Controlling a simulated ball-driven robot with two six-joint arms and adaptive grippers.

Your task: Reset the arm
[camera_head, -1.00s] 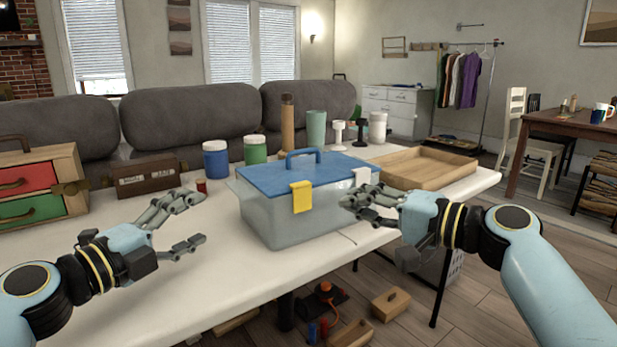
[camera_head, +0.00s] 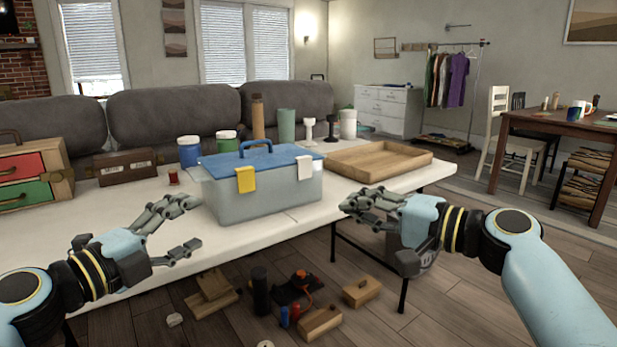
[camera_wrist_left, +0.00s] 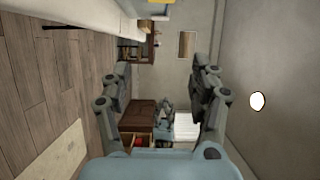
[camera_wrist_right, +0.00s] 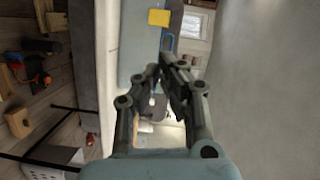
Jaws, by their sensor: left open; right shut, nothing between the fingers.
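My right gripper (camera_head: 352,205) is shut and empty, right of the bin and in front of the table. Its fingers come together in the right wrist view (camera_wrist_right: 157,72). Neither gripper touches anything.
The white table (camera_head: 110,228) holds the bin (camera_head: 265,198) with its blue lid (camera_head: 235,164), a wooden tray (camera_head: 425,161) and drawers (camera_head: 62,165). Wooden blocks (camera_head: 320,323) and tools lie on the floor below. Floor at right is open.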

